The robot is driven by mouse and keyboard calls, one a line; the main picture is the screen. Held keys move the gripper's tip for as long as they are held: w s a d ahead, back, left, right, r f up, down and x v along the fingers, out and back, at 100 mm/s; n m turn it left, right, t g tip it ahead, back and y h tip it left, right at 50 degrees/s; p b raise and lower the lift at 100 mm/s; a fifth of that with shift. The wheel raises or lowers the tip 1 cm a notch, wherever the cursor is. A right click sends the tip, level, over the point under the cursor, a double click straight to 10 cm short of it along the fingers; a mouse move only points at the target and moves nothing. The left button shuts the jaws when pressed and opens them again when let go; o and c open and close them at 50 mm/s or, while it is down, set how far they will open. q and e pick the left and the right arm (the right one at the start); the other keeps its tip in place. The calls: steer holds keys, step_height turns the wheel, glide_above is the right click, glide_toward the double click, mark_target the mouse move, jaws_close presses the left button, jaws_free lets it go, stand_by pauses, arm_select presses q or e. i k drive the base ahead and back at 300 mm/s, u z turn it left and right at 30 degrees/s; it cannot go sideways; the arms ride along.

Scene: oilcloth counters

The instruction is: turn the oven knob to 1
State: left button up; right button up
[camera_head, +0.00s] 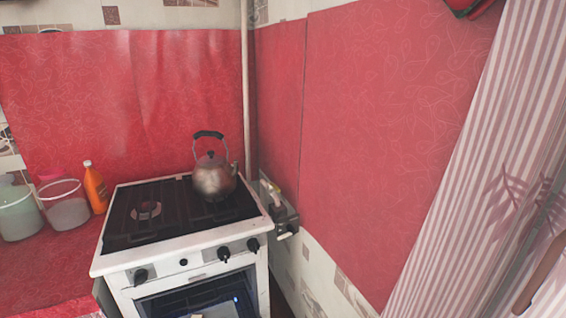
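A white gas stove (185,239) with a dark hob stands at the lower middle left, seen from above. Its front panel carries several black knobs: a left knob (141,276), a small middle knob (183,262), and two on the right, a knob (223,253) and the far-right knob (253,244). Their markings are too small to read, so I cannot tell which setting each shows. The oven door (200,298) with its dark glass is below the panel, cut off by the bottom edge. Neither of my grippers is in view.
A metal kettle (214,178) stands on the hob's back right. Clear buckets (66,211) and an orange bottle (95,188) stand on the red counter (55,262) at left. A gas pipe valve (279,211) is right of the stove. A striped curtain (480,170) hangs at right.

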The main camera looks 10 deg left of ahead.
mark_target(140, 276)
steer(key=u, duration=1.5)
steer(key=k, duration=0.65)
steer(key=z, duration=0.6)
steer(key=i, duration=1.1)
steer(key=u, duration=0.45)
